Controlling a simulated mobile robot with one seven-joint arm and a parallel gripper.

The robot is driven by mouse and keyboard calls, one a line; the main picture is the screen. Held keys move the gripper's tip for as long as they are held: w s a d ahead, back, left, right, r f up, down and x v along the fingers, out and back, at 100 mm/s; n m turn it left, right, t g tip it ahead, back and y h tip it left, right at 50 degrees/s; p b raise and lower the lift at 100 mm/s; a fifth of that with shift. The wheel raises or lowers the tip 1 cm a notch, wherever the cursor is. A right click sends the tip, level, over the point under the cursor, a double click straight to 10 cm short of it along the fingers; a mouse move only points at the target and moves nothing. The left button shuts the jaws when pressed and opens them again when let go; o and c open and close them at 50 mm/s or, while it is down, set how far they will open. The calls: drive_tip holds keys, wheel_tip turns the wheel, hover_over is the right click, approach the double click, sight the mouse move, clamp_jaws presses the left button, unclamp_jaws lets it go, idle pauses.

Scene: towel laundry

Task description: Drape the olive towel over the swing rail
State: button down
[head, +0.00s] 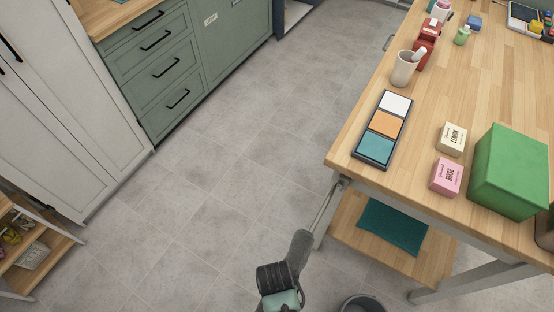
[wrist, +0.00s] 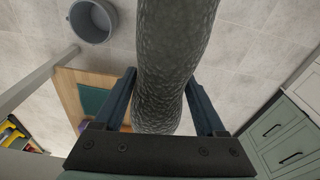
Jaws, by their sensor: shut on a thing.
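The olive towel (head: 299,250) looks like a dark grey-green, thick, textured roll near the bottom middle of the head view. In the wrist view the towel (wrist: 172,60) fills the space between the two dark blue fingers of my gripper (wrist: 161,85), which is shut on it. The swing rail (head: 325,207) is a thin metal bar sticking out from the near left corner of the table. The towel's upper end is close to the rail's outer end in the picture. I cannot tell whether they touch. The rail is not clearly seen in the wrist view.
The wooden table (head: 480,85) holds a tray of colour squares (head: 384,127), soap boxes (head: 445,176), a green box (head: 508,172) and a cup (head: 404,68). A teal towel (head: 392,228) lies on the lower shelf. A grey bucket (wrist: 93,22) stands on the floor. The tiled floor leftward is clear.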

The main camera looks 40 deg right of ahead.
drive_tip(key=shift+w+d+b, duration=0.7)
drive_tip(key=shift+d+b, duration=0.1)
drive_tip(key=shift+d, duration=0.8)
drive_tip(key=shift+w+d+b, duration=0.65)
drive_tip(key=shift+d+b, duration=0.15)
drive_tip(key=shift+d, duration=0.8)
drive_tip(key=shift+w+d+b, duration=0.7)
drive_tip(key=shift+d+b, duration=0.1)
drive_tip(key=shift+d, duration=0.8)
drive_tip(key=shift+a+f, duration=0.15)
drive_tip(key=shift+f, duration=0.2)
drive_tip(key=shift+s+a+f, duration=0.1)
drive_tip(key=shift+s, duration=0.05)
unclamp_jaws()
drive_tip(key=r, duration=0.4)
drive_tip(key=a+r, duration=0.1)
drive_tip(key=r, duration=0.3)
drive_tip(key=r+p, duration=0.1)
drive_tip(key=r, duration=0.3)
drive_tip(key=shift+s+a+r, duration=0.2)
drive_tip(key=shift+s+r, duration=0.1)
drive_tip(key=shift+r, duration=0.1)
